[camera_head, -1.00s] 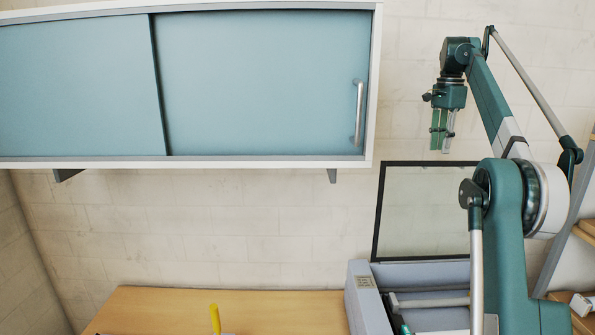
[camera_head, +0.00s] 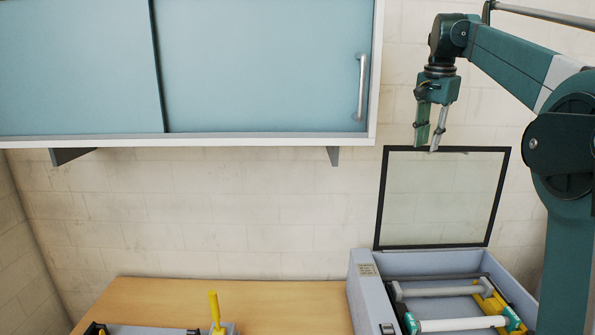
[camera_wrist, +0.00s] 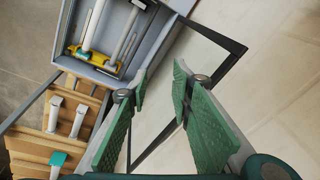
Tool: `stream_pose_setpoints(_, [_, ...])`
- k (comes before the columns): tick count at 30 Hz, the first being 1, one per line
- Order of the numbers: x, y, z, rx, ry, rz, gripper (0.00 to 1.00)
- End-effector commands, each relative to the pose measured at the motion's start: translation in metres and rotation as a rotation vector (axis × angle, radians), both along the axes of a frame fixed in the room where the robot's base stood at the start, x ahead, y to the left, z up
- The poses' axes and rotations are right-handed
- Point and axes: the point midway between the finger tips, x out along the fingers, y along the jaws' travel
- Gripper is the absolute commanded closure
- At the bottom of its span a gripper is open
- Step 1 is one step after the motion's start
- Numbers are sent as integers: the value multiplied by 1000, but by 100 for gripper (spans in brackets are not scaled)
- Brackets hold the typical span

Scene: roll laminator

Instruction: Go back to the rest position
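My gripper (camera_head: 428,147) is in the air at the upper right of the head view, in front of the wall and just above the raised lid. Its fingers point down. In the wrist view, the two green finger pads (camera_wrist: 158,75) stand apart with nothing between them, so it is open and empty. The roll laminator (camera_head: 362,290) stands at the lower right with its framed clear lid (camera_head: 440,200) raised. Inside it are a pale roller with teal ends (camera_head: 462,324), another pale roller (camera_head: 438,291) and yellow parts. The laminator also shows in the wrist view (camera_wrist: 168,50).
A blue sliding-door cabinet (camera_head: 260,70) hangs on the wall left of my gripper. A wooden table (camera_head: 240,295) lies below, with a yellow-handled device (camera_head: 215,308) at its front. A wooden rack (camera_wrist: 40,146) holding several rollers shows in the wrist view.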

Motion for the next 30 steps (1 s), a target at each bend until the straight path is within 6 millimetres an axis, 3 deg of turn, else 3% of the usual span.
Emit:
stream_pose_setpoints(17, [-87,57,-53,-52,-85,219,77])
stream_pose_setpoints(30, [-163,96,-111,-100,-149,382,77])
